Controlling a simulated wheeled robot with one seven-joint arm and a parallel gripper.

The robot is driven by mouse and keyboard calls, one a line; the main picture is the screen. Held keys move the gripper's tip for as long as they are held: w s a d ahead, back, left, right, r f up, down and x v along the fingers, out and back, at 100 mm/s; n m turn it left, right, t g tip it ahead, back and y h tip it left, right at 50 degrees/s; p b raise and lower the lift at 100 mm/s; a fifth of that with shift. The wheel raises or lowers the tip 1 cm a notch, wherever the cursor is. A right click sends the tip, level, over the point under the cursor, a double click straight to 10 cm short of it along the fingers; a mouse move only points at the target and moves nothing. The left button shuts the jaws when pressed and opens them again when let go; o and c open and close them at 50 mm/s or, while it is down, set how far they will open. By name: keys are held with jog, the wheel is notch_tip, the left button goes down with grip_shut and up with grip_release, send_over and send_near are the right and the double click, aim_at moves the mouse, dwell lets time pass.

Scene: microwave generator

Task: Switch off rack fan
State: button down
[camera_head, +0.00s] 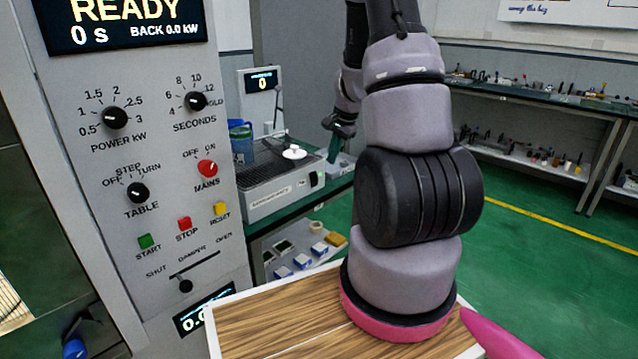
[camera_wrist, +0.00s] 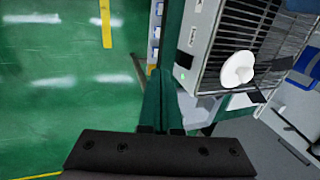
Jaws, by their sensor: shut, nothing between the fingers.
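The rack unit (camera_head: 285,188) is a grey box with a dark grille top on the bench behind the control panel. A white round piece (camera_head: 294,153) sits on its top. A small switch (camera_head: 313,180) marked Fan is on its right front end, with a green spot beside or on it. My gripper (camera_head: 335,163) is just right of that end, pointing down. In the wrist view the shut green fingers of my gripper (camera_wrist: 160,75) are empty, just left of the rack unit's end face (camera_wrist: 188,62). A small green light (camera_wrist: 182,76) shows there. I cannot tell whether they touch.
The control panel (camera_head: 150,160) with knobs and buttons stands at left. A blue jug (camera_head: 240,140) is left of the rack unit. A shelf below holds small boxes (camera_head: 300,262). Green floor (camera_head: 540,270) is open at right.

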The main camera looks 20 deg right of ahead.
aim_at(314, 179)
jog(key=shift+d+f, duration=0.45)
jog(key=shift+f, duration=0.35)
jog(key=w+a+f, duration=0.2)
jog(key=w+f, duration=0.4)
jog(key=f, duration=0.4)
jog(key=shift+w+a+f, duration=0.15)
jog(key=shift+f, duration=0.05)
